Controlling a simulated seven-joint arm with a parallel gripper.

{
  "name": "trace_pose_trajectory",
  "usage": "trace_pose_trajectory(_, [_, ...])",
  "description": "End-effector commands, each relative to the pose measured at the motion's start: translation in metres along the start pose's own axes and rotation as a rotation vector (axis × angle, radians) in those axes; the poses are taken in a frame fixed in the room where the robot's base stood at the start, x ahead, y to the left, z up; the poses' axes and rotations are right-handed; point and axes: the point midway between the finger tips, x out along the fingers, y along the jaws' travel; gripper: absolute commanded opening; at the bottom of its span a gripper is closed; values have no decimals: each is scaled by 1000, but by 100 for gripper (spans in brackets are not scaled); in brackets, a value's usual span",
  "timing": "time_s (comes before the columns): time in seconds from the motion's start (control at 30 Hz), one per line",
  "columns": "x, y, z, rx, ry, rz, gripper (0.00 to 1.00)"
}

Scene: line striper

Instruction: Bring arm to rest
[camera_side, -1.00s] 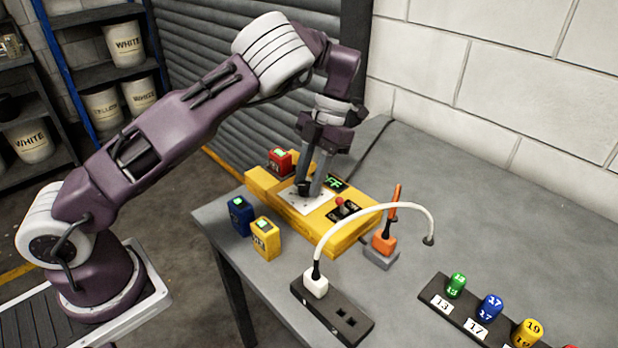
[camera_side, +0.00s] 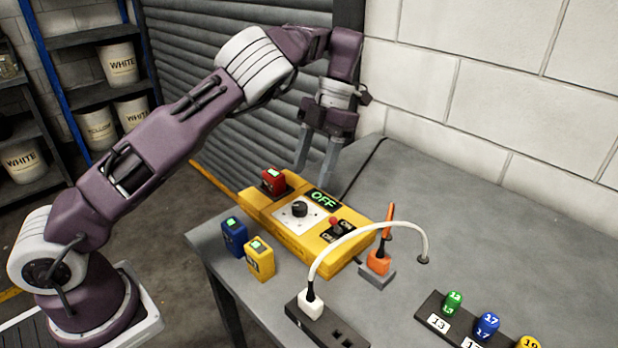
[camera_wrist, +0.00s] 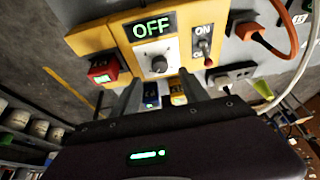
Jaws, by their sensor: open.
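My gripper (camera_side: 314,168) is open and empty, above and behind the yellow control box (camera_side: 333,258) on the grey table. In the side view its fingers point down, apart from the box. The box carries a black knob (camera_side: 299,208) on a white plate, a lit green OFF display (camera_side: 324,198), a red-tipped toggle switch (camera_side: 335,223) and a red block (camera_side: 273,180) at its left end. In the wrist view my gripper's fingers (camera_wrist: 162,97) stand apart below the knob (camera_wrist: 159,64), and the OFF display (camera_wrist: 152,28) shows clearly.
A blue block (camera_side: 234,237) and a yellow block (camera_side: 260,259) stand at the table's left edge. A white plug (camera_side: 311,306) with an arching cable sits in a black socket strip (camera_side: 341,335). An orange plug (camera_side: 378,262) stands beside the box. Numbered pegs (camera_side: 487,326) stand front right. The back right table is clear.

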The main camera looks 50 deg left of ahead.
Motion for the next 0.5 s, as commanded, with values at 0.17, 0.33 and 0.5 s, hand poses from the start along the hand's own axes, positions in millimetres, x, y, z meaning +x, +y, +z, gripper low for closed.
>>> trace_pose_trajectory(0.17, [0,0,0,2,-1,-2,52])
trace_pose_trajectory(0.33, [-34,11,-34,290,-119,-99,52])
trace_pose_trajectory(0.5, [-69,12,-123,1053,-403,-69,52])
